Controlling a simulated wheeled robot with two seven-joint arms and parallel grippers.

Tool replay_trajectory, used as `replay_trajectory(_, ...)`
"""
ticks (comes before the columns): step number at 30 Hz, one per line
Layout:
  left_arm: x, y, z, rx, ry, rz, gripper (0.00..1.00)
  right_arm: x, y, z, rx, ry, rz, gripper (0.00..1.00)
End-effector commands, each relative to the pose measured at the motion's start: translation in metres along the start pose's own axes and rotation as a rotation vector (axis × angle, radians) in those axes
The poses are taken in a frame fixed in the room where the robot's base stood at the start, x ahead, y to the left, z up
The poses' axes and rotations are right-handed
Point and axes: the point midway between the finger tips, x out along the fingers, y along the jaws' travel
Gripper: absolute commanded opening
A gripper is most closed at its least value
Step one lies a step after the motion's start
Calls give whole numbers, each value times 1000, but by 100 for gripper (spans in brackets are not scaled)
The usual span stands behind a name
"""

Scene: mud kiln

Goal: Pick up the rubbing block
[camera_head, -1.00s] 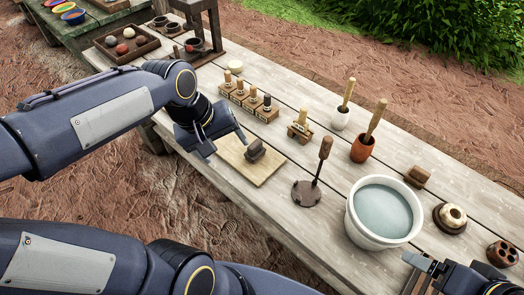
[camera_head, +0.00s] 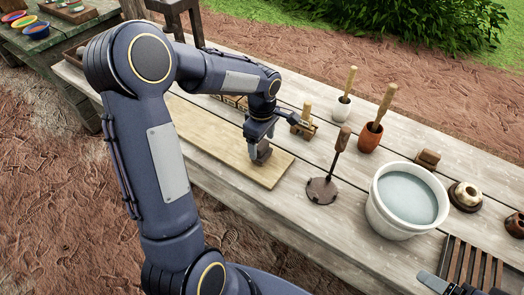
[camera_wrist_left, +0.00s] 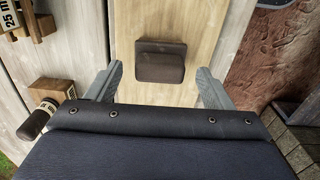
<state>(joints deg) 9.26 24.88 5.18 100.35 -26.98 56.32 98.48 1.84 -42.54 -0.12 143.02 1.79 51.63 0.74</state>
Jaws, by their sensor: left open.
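The rubbing block, a small dark brown block (camera_head: 262,153), lies on a pale wooden board (camera_head: 205,137). My left gripper (camera_head: 257,139) is pointing down close over it and partly covers it in the head view. In the left wrist view the block (camera_wrist_left: 160,62) lies between the two open fingers of my left gripper (camera_wrist_left: 159,70), with a gap on each side. No grip on it shows. My right gripper (camera_head: 440,284) is only partly in view at the lower right; its jaw opening cannot be made out.
A round-based tool with an upright handle (camera_head: 322,189) and a white bucket of water (camera_head: 378,215) stand right of the board. Wooden stamps (camera_head: 304,124) and pots with sticks (camera_head: 368,138) stand behind. A slatted rack (camera_head: 470,265) lies at the lower right.

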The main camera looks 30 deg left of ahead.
Motion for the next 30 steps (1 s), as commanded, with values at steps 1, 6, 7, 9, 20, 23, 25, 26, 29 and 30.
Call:
replay_trajectory(1,8,0,0,0,-1,-4,75,-1,0,0,0,0,0,84)
replay_trajectory(6,20,0,0,-1,0,0,75,-1,0,0,0,0,0,84)
replay_trajectory(7,20,0,0,-1,0,0,75,-1,0,0,0,0,0,84)
replay_trajectory(9,20,0,0,0,0,1,75,-1,0,0,0,0,0,84)
replay_trajectory(20,19,0,0,0,0,1,40,-1,0,0,0,0,0,84)
replay_trajectory(23,19,0,0,0,0,1,27,-1,0,0,0,0,0,84)
replay_trajectory(25,19,0,0,0,0,2,22,-1,0,0,0,0,0,84)
replay_trajectory(26,19,0,0,0,0,2,22,-1,0,0,0,0,0,84)
replay_trajectory(29,19,0,0,0,0,2,22,-1,0,0,0,0,0,84)
replay_trajectory(30,19,0,0,0,0,2,22,-1,0,0,0,0,0,84)
